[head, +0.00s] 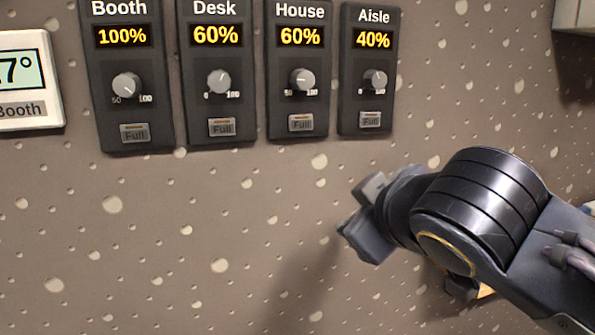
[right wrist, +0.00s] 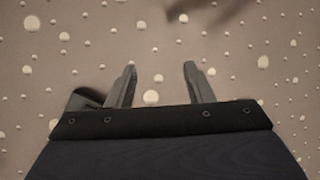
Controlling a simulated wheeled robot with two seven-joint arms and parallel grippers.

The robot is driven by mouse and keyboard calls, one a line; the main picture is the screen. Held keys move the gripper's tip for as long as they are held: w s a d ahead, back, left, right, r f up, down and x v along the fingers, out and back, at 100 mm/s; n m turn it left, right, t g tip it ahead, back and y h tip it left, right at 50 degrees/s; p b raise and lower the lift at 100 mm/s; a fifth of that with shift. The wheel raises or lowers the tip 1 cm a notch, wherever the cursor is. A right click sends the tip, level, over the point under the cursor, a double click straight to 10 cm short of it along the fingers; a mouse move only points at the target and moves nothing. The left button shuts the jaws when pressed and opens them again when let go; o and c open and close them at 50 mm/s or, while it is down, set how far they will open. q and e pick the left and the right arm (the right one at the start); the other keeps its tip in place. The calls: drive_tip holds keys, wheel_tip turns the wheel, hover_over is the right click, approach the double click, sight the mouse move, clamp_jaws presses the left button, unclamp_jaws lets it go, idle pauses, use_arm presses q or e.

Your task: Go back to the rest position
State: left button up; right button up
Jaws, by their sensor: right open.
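My right gripper (head: 362,220) comes in from the right in the head view, below the Aisle panel and in front of the bare speckled wall. In the right wrist view its two fingers (right wrist: 158,88) stand apart with nothing between them. It touches none of the panels. Four-sided dark panels hang on the wall: Booth (head: 128,60) reads 100%, Desk (head: 218,60) 60%, House (head: 299,60) 60% and Aisle (head: 368,60) 40%. Each has a round grey knob and a Full button below it. My left gripper is not in view.
A white-framed display (head: 30,80) labelled Booth is cut off at the left edge. A pale box (head: 573,15) sits at the top right corner. The speckled wall (head: 150,240) below the panels is clear. A small orange-brown thing shows partly behind my right arm.

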drive_tip(key=s+d+f+m+g, duration=0.3)
drive_tip(key=d+f, duration=0.6)
drive_tip(key=f, duration=0.2)
drive_tip(key=s+d+f+m+g+y+p, duration=0.1)
drive_tip(key=s+d+f+m+g+p, duration=0.1)
drive_tip(key=s+f+m, duration=0.6)
drive_tip(key=s+f+g, duration=0.1)
drive_tip(key=s+f, duration=0.6)
drive_tip(key=f, duration=0.3)
drive_tip(key=shift+d+g+y, duration=0.3)
drive_tip(key=shift+d+g, duration=0.05)
drive_tip(key=shift+g, duration=0.05)
